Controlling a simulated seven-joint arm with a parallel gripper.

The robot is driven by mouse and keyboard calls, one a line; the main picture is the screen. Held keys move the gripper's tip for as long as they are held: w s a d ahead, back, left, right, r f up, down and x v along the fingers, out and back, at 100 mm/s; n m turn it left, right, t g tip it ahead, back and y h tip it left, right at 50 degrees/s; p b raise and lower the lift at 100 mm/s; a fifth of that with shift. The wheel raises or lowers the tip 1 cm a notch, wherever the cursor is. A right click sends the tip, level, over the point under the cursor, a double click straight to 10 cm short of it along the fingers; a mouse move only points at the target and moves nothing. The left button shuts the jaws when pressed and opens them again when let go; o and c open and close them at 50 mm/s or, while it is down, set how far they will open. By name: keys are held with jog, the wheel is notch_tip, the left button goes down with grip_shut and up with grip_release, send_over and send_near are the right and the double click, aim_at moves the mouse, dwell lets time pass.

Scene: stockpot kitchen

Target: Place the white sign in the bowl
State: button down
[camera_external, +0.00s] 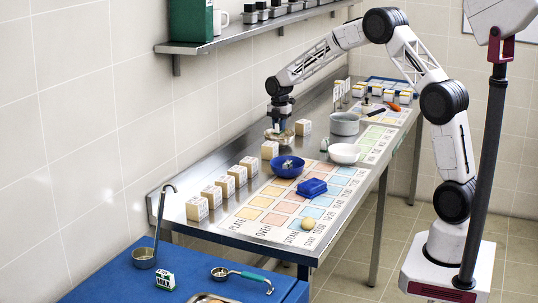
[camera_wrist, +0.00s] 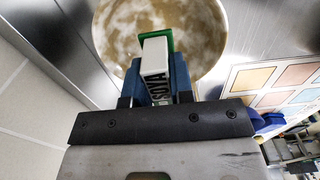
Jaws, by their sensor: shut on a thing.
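My gripper (camera_wrist: 157,85) is shut on a small white sign (camera_wrist: 154,58) with a green back and dark lettering that seems to read SOYA. In the external view my gripper (camera_external: 278,124) points down at the wall side of the steel table. A round, mottled beige-and-white bowl (camera_wrist: 118,30) lies beneath the sign in the wrist view. The same bowl (camera_external: 271,136) shows under my gripper in the external view. The sign appears over the bowl's inside; whether it touches the bowl I cannot tell. A blue bowl (camera_external: 287,170) and a white bowl (camera_external: 344,153) stand nearby.
Several pale boxes (camera_external: 197,208) line the wall side. A printed mat (camera_external: 240,223) holds a blue lidded dish (camera_external: 313,187) and a round beige ball (camera_external: 308,224). A grey pot (camera_external: 345,124) stands farther back. A shelf (camera_external: 225,38) runs along the wall.

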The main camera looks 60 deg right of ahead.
jog(key=shift+f, duration=2.45)
jog(key=shift+f, duration=0.15)
jog(key=c, duration=1)
grip_release()
notch_tip(320, 180, up, 12)
jog(key=shift+r, duration=0.15)
jog(key=shift+a, duration=0.1)
